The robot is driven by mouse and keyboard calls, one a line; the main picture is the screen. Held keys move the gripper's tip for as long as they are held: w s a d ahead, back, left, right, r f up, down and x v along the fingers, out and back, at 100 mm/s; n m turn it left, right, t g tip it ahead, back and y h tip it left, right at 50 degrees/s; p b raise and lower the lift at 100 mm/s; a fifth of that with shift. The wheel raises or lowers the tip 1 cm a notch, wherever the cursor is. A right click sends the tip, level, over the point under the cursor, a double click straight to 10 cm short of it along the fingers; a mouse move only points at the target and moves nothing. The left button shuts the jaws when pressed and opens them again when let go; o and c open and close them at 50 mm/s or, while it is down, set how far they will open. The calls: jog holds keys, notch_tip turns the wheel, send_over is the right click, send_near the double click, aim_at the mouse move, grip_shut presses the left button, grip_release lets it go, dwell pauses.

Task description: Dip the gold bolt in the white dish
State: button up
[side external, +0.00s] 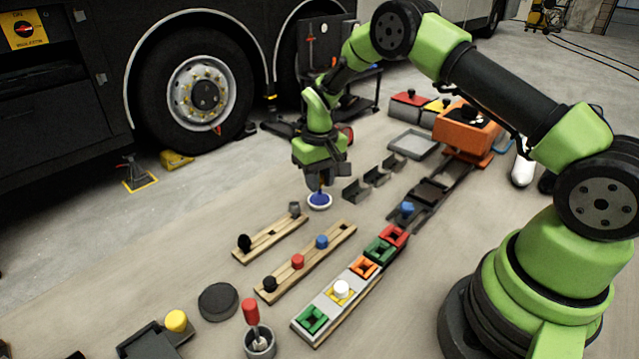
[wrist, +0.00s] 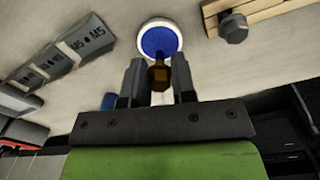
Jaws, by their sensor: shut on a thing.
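The white dish (side external: 319,208) stands on the floor-coloured work surface and has a deep blue fill. In the wrist view the dish (wrist: 181,45) lies just past my fingertips. My gripper (side external: 322,183) points down over the dish. In the wrist view my gripper (wrist: 160,80) is shut on the gold bolt (wrist: 159,78), held between its two fingers. The bolt's end overlaps the near rim of the dish in that view. In the side view the bolt (side external: 321,187) is small and mostly hidden by the jaws; I cannot tell whether it touches the blue fill.
A wooden rack with a grey bolt (side external: 294,209) and a black knob stands just left of the dish. Dark grey bins (side external: 355,190) stand close on the right, marked M5 in the wrist view (wrist: 80,45). A second rack (side external: 320,258) with pegs lies nearer the camera.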

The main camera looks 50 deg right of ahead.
jog(key=shift+r, duration=2.7)
